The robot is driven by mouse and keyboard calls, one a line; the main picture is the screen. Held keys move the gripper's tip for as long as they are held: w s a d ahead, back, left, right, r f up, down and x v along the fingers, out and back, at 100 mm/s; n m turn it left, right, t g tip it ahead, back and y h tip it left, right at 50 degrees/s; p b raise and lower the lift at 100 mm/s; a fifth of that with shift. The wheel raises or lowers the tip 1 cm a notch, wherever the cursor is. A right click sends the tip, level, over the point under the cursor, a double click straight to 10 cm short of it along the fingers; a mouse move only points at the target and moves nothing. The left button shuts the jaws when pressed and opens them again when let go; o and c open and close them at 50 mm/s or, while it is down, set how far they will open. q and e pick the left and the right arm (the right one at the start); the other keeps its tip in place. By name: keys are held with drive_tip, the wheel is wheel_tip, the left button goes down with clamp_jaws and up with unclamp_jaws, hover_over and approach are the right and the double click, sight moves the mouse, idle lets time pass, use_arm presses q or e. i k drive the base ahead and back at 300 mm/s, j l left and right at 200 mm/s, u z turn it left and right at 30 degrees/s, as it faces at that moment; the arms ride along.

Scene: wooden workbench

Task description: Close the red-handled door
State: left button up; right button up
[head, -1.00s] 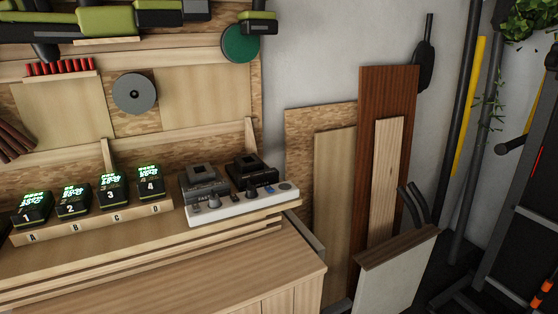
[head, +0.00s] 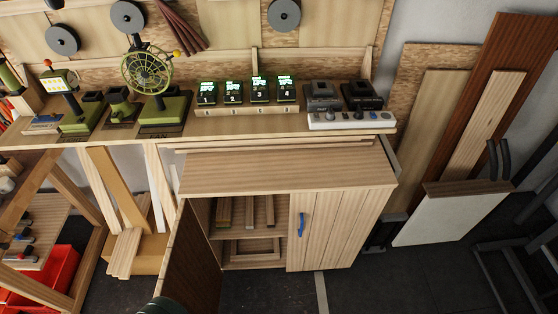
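A wooden cabinet (head: 290,172) stands under the workbench shelf in the head view. Its left door (head: 193,265) stands open, swung out toward me, with its dark brown face showing. No red handle shows on it from here. The right door (head: 328,230) is shut and carries a blue handle (head: 301,224). Wooden pieces (head: 246,211) lie inside the open left side. Neither gripper is in view. A dark rounded part (head: 163,306) shows at the bottom edge near the open door; I cannot tell what it is.
A green fan (head: 148,70) is to the left. A red bin (head: 55,275) sits lower left. Boards (head: 455,205) lean at right. Dark floor (head: 265,295) in front looks clear.

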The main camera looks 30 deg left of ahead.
sight(190, 274)
drive_tip(key=k+j, duration=0.3)
drive_tip(key=k, duration=0.2)
drive_tip(key=k+j, duration=0.35)
drive_tip(key=k, duration=0.1)
